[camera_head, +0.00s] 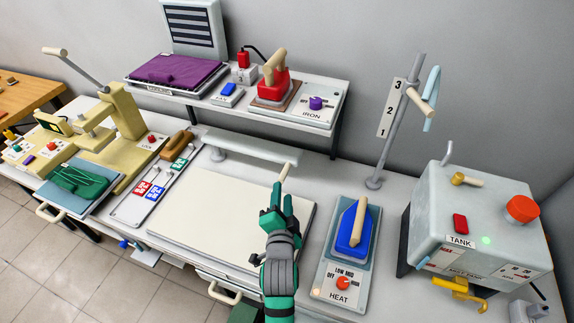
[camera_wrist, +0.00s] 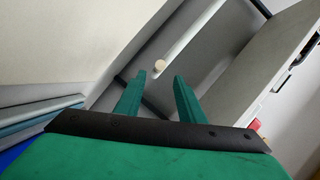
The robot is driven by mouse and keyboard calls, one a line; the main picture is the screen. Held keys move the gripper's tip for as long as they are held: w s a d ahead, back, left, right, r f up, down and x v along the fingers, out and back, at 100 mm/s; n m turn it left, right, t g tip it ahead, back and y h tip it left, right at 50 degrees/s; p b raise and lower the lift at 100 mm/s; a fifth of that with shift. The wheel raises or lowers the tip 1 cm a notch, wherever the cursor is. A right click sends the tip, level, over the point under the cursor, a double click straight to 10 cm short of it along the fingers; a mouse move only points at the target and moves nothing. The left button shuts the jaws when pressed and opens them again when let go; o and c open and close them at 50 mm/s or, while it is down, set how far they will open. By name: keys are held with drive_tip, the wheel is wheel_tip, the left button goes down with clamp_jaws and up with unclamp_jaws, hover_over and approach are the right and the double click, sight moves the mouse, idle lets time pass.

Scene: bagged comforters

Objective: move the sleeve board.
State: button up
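The sleeve board (camera_head: 250,147) is a long, narrow, pale grey padded arm on a post behind the large cream pressing board (camera_head: 215,205). A light wooden handle (camera_head: 285,172) sticks out near its right end. My gripper (camera_head: 278,198) is just in front of this handle, over the right part of the pressing board. In the wrist view my gripper (camera_wrist: 159,75) is open, its two green fingers apart and empty. The round end of the wooden handle (camera_wrist: 159,66) shows between and just beyond the fingertips. I cannot tell whether they touch it.
A blue iron (camera_head: 353,230) stands on its heat base right of my arm. Further right is a grey tank (camera_head: 470,225), with a numbered post (camera_head: 392,120) behind. A raised shelf (camera_head: 325,90) with a red iron (camera_head: 273,82) is at the back. A cream press (camera_head: 122,112) stands left.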

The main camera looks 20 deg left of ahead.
sight(284, 173)
drive_tip(key=x, duration=1)
drive_tip(key=shift+w+d, duration=0.15)
drive_tip(key=shift+w+a+f, duration=0.15)
drive_tip(key=shift+w+a, duration=0.05)
drive_tip(key=shift+a, duration=0.1)
drive_tip(key=shift+d, duration=0.1)
drive_tip(key=shift+w, duration=0.1)
clamp_jaws()
